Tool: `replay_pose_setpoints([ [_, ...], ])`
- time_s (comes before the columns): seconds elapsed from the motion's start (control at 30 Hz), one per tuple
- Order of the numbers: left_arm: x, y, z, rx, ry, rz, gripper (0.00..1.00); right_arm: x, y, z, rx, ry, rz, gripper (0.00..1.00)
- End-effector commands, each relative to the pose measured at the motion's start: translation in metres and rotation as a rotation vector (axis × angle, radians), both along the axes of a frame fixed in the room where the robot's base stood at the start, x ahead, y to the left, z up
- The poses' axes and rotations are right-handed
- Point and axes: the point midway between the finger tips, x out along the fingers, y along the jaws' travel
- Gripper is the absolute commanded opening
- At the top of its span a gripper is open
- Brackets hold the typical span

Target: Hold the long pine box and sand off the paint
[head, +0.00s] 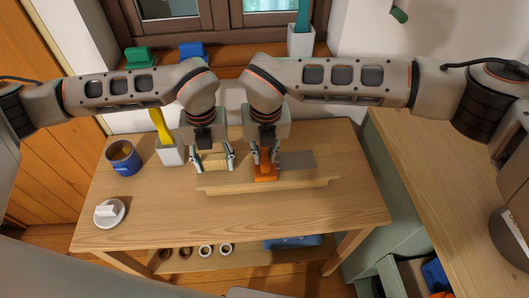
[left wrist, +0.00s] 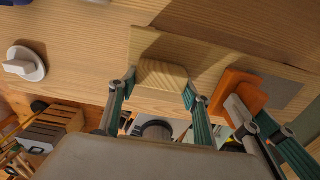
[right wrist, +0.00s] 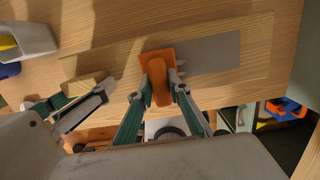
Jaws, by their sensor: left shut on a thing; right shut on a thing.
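The long pine box (head: 225,186) lies lengthwise on the wooden table, with a grey paint patch (head: 297,160) on the right part of its top. The patch also shows in the right wrist view (right wrist: 212,54). My left gripper (head: 213,163) is shut on a pale wooden block (left wrist: 162,75) at the box's left part; whether the block belongs to the box I cannot tell. My right gripper (head: 265,162) is shut on an orange sanding tool (right wrist: 160,76), which sits on the box at the left edge of the grey patch. The tool's underside is hidden.
A blue mug (head: 123,158), a white round dish (head: 109,213) and a pale pot with a yellow-handled tool (head: 170,154) stand at the table's left. Rolls and a blue item (head: 292,241) lie on the shelf below. A counter stands at right. The table's front is clear.

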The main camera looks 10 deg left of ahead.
Motion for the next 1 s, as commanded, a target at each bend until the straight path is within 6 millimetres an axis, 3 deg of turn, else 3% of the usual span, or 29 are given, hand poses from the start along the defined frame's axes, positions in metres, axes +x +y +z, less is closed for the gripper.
replay_pose_setpoints([
  [0.23,0.000,0.000,0.000,-0.001,0.000,-0.001,0.20,0.001,-0.004,-0.002,0.000,0.000,0.000,0.01],
  [0.5,0.000,0.000,0.000,0.000,0.000,0.000,0.20,0.011,-0.038,-0.002,-0.003,0.001,-0.004,0.01],
  [0.73,0.000,0.000,0.000,0.000,0.000,0.000,0.20,0.014,-0.051,-0.001,-0.003,0.000,-0.002,0.01],
  [0.87,0.000,0.000,0.000,0.001,0.000,0.000,0.20,0.012,-0.046,-0.001,-0.002,0.000,0.000,0.01],
  [1.0,0.000,0.000,0.000,0.000,0.000,0.000,0.20,0.007,-0.027,-0.001,-0.002,0.001,0.003,0.01],
])
